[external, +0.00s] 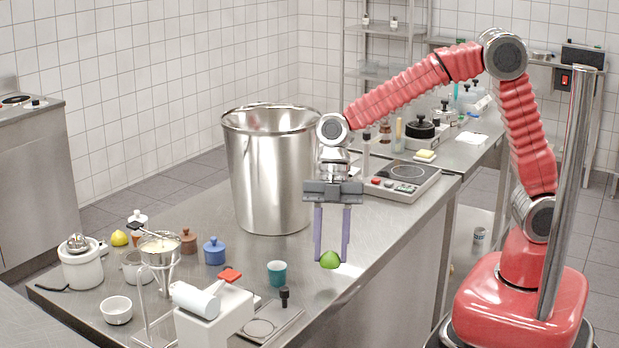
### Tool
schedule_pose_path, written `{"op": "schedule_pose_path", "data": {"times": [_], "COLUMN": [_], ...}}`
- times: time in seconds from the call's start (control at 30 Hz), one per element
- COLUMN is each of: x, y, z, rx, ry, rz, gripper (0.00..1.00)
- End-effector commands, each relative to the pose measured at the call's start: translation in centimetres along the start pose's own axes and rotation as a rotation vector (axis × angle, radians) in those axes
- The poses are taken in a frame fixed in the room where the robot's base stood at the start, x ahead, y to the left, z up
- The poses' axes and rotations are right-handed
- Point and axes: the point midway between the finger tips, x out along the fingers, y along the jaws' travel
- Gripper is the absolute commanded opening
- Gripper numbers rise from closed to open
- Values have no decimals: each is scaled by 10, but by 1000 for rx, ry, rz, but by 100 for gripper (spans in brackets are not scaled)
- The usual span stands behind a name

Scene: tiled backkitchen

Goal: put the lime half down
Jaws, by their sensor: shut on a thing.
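The lime half (330,260) is a small green piece at the tips of my gripper (332,252). My gripper points straight down, with its two long purple-grey fingers shut on the lime half. The lime half is low over the steel table (375,250), near its right edge. I cannot tell whether it touches the table top. Part of it is hidden by the fingers.
A tall steel pot (268,180) stands behind and left of my gripper. A teal cup (277,273) is just left of the lime half. A hot plate (402,180) lies farther back. A white device (212,315) stands in front. Bare table lies right of the fingers.

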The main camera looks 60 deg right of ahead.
Motion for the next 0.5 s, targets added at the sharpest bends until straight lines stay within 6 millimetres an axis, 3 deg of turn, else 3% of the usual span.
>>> {"op": "schedule_pose_path", "data": {"times": [0.3, 0.5], "x": [31, 34], "y": [-1, 0], "z": [13, 14], "rx": [2, 0], "ry": [0, 0], "rz": [-2, 0], "gripper": [13, 13]}}
